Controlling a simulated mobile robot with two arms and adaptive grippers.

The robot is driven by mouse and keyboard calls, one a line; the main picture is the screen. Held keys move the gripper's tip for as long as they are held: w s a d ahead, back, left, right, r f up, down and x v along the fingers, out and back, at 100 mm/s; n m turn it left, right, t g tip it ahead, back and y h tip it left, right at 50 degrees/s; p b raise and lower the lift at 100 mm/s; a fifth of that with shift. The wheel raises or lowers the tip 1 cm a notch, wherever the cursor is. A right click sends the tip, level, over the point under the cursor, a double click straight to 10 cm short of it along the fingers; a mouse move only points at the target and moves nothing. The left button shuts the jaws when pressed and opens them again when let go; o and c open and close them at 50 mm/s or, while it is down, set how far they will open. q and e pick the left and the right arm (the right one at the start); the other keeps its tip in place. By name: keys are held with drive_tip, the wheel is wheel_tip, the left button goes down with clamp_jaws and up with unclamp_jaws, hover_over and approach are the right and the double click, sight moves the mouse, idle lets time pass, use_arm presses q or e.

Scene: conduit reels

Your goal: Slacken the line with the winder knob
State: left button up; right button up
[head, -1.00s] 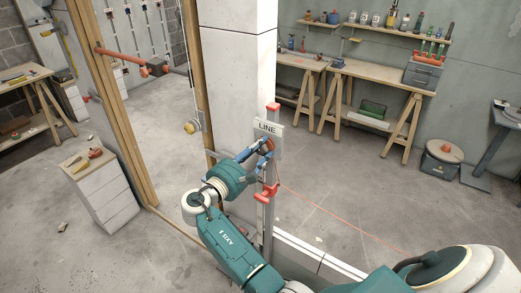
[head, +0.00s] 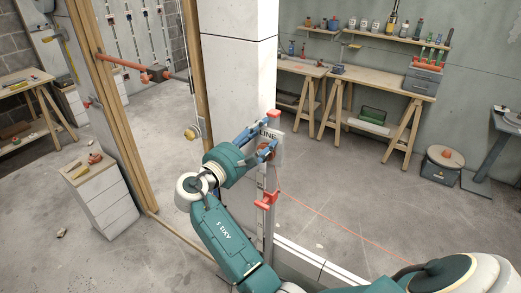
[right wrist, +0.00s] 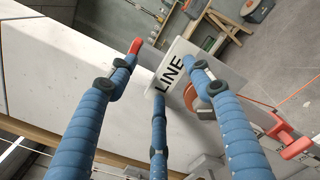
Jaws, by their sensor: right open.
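The white LINE sign (head: 277,147) is fixed to the upright post at the wall's end. A round orange-red reel shows in the right wrist view (right wrist: 205,110), partly hidden by a finger and the sign's edge. A thin orange line (head: 340,222) runs from the post to the lower right across the floor. My right gripper (head: 270,141) is at the sign and reel, its blue fingers spread apart with nothing seen held between them. My left gripper is out of view.
Red brackets (head: 267,200) sit on the post below the sign. A pale wall column (head: 238,80) stands just behind. Wooden workbenches (head: 375,78) line the back wall, and a white cabinet (head: 103,200) stands at left. The floor on the right is mostly clear.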

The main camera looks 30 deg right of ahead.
drive_tip(key=shift+r, duration=1.3)
drive_tip(key=shift+f, duration=0.1)
